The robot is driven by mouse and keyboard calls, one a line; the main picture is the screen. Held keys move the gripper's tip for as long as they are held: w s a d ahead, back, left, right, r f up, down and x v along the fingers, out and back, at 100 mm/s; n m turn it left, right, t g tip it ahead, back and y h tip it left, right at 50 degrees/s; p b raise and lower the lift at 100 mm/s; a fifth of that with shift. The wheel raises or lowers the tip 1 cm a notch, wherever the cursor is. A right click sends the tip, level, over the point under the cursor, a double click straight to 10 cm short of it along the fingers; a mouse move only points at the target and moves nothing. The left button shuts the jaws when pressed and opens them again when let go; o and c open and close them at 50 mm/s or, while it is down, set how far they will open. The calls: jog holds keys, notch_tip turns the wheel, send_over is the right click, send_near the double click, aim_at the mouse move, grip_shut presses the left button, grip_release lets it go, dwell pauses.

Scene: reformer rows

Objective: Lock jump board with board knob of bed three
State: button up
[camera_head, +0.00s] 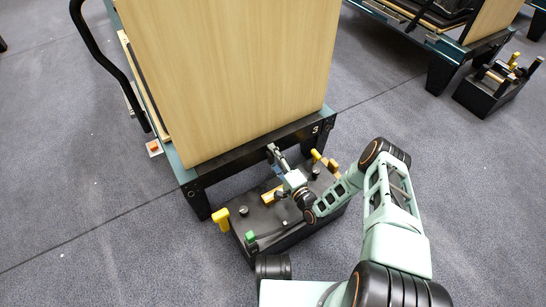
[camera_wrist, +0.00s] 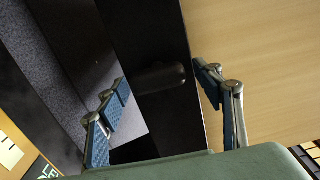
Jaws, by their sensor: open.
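The jump board (camera_head: 240,70) is a large pale wooden panel standing upright at the end of bed three. The bed's black end rail (camera_head: 240,140) carries a number 3 at its right end. In the wrist view the board (camera_wrist: 260,60) fills the right side, beside the dark rail. A black rounded knob (camera_wrist: 160,78) sticks out of the rail, and I take it as the board knob. My gripper (camera_wrist: 162,98) is open, with one finger on each side of the knob; I cannot tell if either touches it. In the head view my gripper (camera_head: 275,155) is at the rail, and the knob is hidden.
A black box (camera_head: 270,235) with yellow and green-topped handles stands on the floor under my arm, in front of the bed. A black curved bar (camera_head: 100,50) rises at the left. Another bed (camera_head: 440,45) and box (camera_head: 490,90) stand at the upper right.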

jog(key=v, duration=0.7)
jog(key=shift+s+d, duration=0.15)
jog(key=shift+s, duration=0.05)
